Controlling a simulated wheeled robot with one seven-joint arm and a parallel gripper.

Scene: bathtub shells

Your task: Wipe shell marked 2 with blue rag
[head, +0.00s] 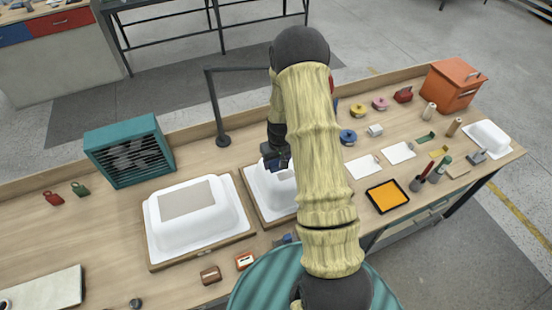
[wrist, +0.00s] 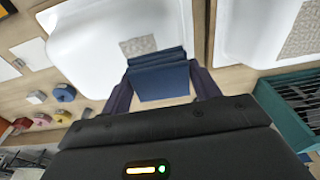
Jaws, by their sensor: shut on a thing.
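My gripper (wrist: 162,88) is shut on a folded blue rag (wrist: 160,72), which spans its fingers. In the head view my gripper (head: 277,163) is over the far part of the middle white shell (head: 262,190); my arm hides much of that shell. In the wrist view the rag is close to this shell (wrist: 85,40) and its small grey patch (wrist: 138,46); I cannot tell whether the rag touches it. A second white shell (head: 220,222) with a large grey-beige patch (head: 186,199) lies to the left. I cannot read a number on either shell.
A teal fan heater (head: 130,152) stands back left and a black lamp post (head: 220,135) behind the shells. Right of my arm are an orange-topped tray (head: 387,196), tape rolls (head: 348,137), an orange box (head: 455,85) and a smaller white shell (head: 487,138). Small blocks (head: 210,274) lie in front.

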